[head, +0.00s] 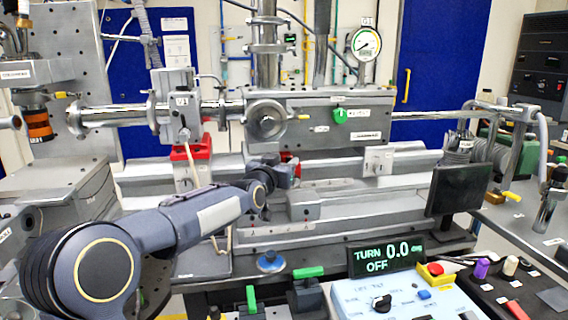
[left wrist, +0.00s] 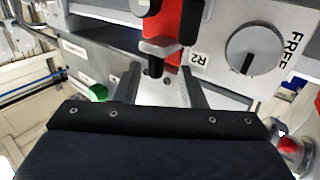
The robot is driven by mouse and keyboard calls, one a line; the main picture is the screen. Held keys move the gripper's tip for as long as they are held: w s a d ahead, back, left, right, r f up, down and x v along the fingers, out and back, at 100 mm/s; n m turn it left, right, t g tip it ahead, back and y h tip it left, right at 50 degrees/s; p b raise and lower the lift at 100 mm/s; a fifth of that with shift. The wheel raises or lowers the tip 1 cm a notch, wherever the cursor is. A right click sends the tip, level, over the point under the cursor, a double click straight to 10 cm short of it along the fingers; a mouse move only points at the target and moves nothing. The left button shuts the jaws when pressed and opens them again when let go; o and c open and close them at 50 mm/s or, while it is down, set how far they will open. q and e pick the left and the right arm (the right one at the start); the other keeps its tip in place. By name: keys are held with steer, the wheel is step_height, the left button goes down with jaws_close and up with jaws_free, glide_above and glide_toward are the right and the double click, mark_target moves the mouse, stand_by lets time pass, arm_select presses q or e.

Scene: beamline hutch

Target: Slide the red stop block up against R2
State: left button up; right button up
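A red block (left wrist: 180,30) with a grey tab on its front shows at the top middle of the left wrist view. The R2 label (left wrist: 198,58) is on the pale plate just to its right; I cannot tell whether block and R2 touch. My left gripper (left wrist: 162,84) is open, its two dark fingers apart below the block, with no object clearly gripped. In the head view my left gripper (head: 287,173) reaches to the middle of the bench rail and hides most of a small red part (head: 288,157) behind it. My right gripper is not in view.
A dial marked FREE (left wrist: 254,52) is right of R2. In the head view, a red support (head: 190,152) stands left under the V1 valve (head: 180,103). A monitor (head: 459,190) stands at the right, and the TURN display (head: 385,255) and blue control box (head: 400,298) are in front.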

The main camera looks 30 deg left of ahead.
arm_select(q)
steer(key=shift+d, duration=0.1)
steer(key=s, duration=0.7)
steer(key=shift+s+d+b, duration=0.2)
steer(key=shift+s+b, duration=0.2)
steer(key=shift+b, duration=0.05)
steer(key=s+d+f+g+h, duration=0.2)
steer(key=s+d+f+g, duration=0.2)
steer(key=s+f, duration=0.6)
steer(key=s+d+f+n+g+h, duration=0.1)
steer(key=s+d+f+g, duration=0.4)
steer(key=s, duration=0.8)
steer(key=s+d+f+g+h, duration=0.2)
steer(key=s+d+f+g, duration=0.15)
steer(key=s+f, duration=0.7)
step_height(320, 180, up, 17)
steer(key=s+p, duration=0.1)
steer(key=p, duration=1.4)
steer(key=shift+s+f, duration=0.15)
steer(key=shift+s, duration=0.1)
